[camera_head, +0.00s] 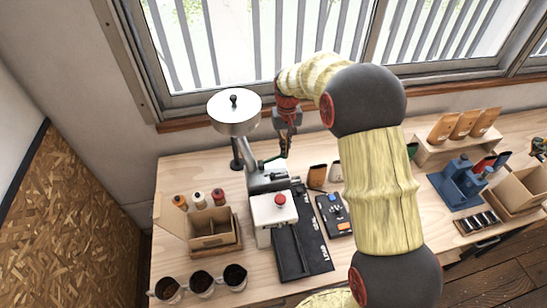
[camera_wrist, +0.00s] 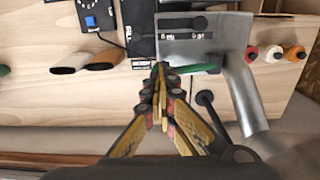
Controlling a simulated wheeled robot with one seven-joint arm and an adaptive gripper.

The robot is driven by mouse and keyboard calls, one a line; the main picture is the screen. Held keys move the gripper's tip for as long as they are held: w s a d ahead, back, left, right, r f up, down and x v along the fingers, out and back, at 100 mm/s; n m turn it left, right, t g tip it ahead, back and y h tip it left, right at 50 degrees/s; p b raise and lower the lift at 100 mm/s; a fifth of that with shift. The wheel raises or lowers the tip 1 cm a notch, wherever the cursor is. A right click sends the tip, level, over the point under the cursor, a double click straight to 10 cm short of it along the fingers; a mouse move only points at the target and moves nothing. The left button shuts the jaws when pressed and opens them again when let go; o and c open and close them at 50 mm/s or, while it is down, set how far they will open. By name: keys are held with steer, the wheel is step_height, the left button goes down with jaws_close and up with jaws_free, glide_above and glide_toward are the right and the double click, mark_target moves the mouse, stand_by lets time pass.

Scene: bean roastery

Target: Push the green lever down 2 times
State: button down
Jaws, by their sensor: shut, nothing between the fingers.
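The green lever (camera_wrist: 198,68) sticks out sideways from the grey metal machine (camera_wrist: 190,48) in the wrist view. In the head view my gripper (camera_head: 284,154) points down right beside the lever. The fingers hide part of the lever's end, and I cannot tell whether they touch it.
A round white hopper (camera_head: 234,112) stands left of my gripper. A white box with a red button (camera_head: 274,212) and a black mat (camera_head: 306,245) lie in front. A wooden box (camera_head: 213,235), bottles and several cups are at left. Brown bags (camera_head: 317,176) stand close on the right.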

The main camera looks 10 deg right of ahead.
steer(key=shift+f, duration=0.7)
steer(key=shift+f+b, duration=0.3)
steer(key=shift+b, duration=0.15)
steer(key=shift+f, duration=0.4)
steer(key=shift+r, duration=0.15)
steer(key=shift+r+p, duration=1.55)
steer(key=shift+r, duration=1.35)
